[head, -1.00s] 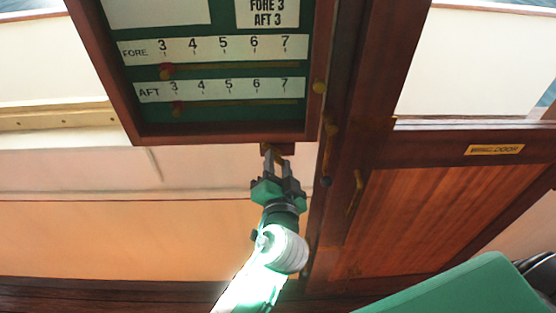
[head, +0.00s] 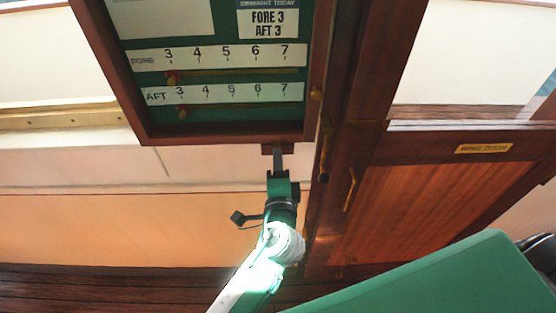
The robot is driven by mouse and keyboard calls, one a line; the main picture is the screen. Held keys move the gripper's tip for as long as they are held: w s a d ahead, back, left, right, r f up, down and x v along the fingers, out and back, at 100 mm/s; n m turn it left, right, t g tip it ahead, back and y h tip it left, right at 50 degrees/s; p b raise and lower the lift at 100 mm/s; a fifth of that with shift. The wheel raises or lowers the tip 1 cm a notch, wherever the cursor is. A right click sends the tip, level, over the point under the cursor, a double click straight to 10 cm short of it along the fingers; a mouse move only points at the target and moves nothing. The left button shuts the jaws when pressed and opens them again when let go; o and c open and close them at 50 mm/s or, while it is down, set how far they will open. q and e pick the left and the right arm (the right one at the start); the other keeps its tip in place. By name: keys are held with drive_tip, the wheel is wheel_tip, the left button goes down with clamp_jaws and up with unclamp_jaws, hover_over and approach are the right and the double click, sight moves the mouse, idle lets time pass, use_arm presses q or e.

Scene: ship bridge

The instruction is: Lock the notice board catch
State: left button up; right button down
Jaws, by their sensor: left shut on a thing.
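The notice board (head: 225,133) has a dark red-brown frame around a green panel with FORE and AFT scales. A small wooden block (head: 267,149) sits just under its bottom edge, right of the middle. My left gripper (head: 278,153) reaches up to this block from below. Its fingers now show edge-on, one in front of the other, shut on the catch. The fingers hide the catch itself, so I cannot see how it is turned. My right gripper is not in view.
A wooden door with a brass name plate (head: 484,148) stands to the right. Brass handles (head: 349,189) and a dark post lie close to the right of my left gripper.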

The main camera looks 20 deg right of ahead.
use_arm(q)
drive_tip(key=shift+m, duration=0.3)
idle(0.4)
drive_tip(key=o, duration=1)
drive_tip(key=b+v, duration=0.5)
drive_tip(key=v, duration=0.8)
drive_tip(key=shift+s+a, duration=0.1)
drive_tip(key=shift+s, duration=0.3)
